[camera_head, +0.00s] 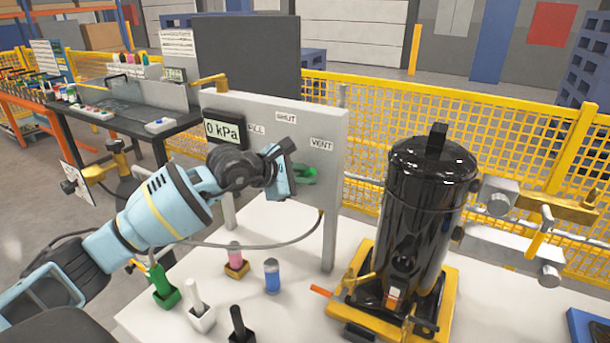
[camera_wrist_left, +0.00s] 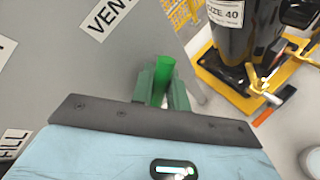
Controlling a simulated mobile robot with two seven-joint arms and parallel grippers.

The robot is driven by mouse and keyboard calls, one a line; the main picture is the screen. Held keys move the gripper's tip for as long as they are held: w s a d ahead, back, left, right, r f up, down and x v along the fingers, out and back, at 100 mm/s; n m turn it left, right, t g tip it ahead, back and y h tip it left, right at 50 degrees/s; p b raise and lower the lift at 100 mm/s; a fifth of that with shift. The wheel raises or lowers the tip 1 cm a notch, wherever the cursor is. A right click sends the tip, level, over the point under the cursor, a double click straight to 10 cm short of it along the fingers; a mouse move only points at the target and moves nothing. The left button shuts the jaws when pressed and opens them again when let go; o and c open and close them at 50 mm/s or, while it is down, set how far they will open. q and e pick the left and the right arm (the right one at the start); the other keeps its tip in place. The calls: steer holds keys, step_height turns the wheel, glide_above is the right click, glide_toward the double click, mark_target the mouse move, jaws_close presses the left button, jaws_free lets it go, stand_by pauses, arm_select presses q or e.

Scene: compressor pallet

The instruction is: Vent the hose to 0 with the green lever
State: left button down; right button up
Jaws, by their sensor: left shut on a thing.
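The grey panel (camera_head: 240,108) stands upright on the white table, with FILL, SHUT and VENT labels. Its display (camera_head: 224,131) reads 0 kPa. The green lever (camera_head: 307,174) sits on the panel below the VENT label (camera_head: 321,144), partly hidden by my left gripper (camera_head: 290,172). In the left wrist view the bright green lever (camera_wrist_left: 163,80) lies between the two fingers of my left gripper (camera_wrist_left: 162,92), which is shut on it. The VENT label (camera_wrist_left: 108,14) is just above left there. A thin hose (camera_head: 270,244) runs from the panel's lower right edge toward the left. My right gripper is not in view.
A black tank (camera_head: 425,195) stands on a yellow base (camera_head: 447,300) right of the panel. Several coloured bottles and holders, including a blue one (camera_head: 272,277), stand on the table in front. Yellow mesh fencing (camera_head: 390,130) runs behind.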

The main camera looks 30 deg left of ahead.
arm_select(q)
steer(key=c, duration=1.4)
jaws_free()
steer(key=shift+c, duration=0.2)
steer(key=v, duration=0.8)
steer(key=shift+b, duration=0.35)
steer(key=shift+f, duration=0.1)
